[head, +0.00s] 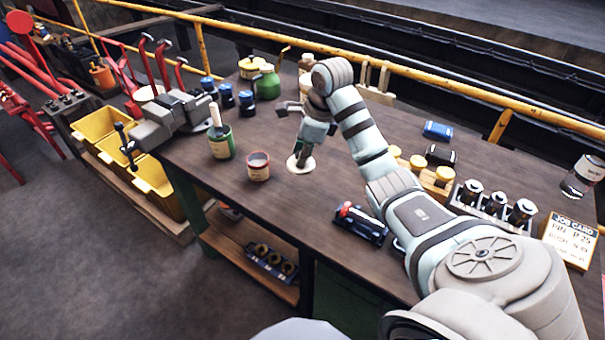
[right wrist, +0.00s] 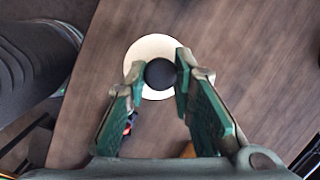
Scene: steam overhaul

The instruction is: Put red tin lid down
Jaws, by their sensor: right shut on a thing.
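My right gripper (head: 302,157) points down over the middle of the workbench. In the right wrist view its fingers (right wrist: 158,80) are shut on the dark round knob (right wrist: 161,73) of a pale cream disc, the lid (right wrist: 149,48). The lid also shows in the head view (head: 297,168), lying level at the bench top. I cannot tell whether it touches the wood. The red tin (head: 258,172) with a cream label stands open just left of the lid, apart from it. My left gripper is not in view.
A green tin (head: 221,148) with a brush stands left of the red tin. A vise (head: 170,120) sits at the bench's left edge. A dark blue object with a red part (head: 358,222) lies nearer the front. Bench top (head: 315,195) between is bare.

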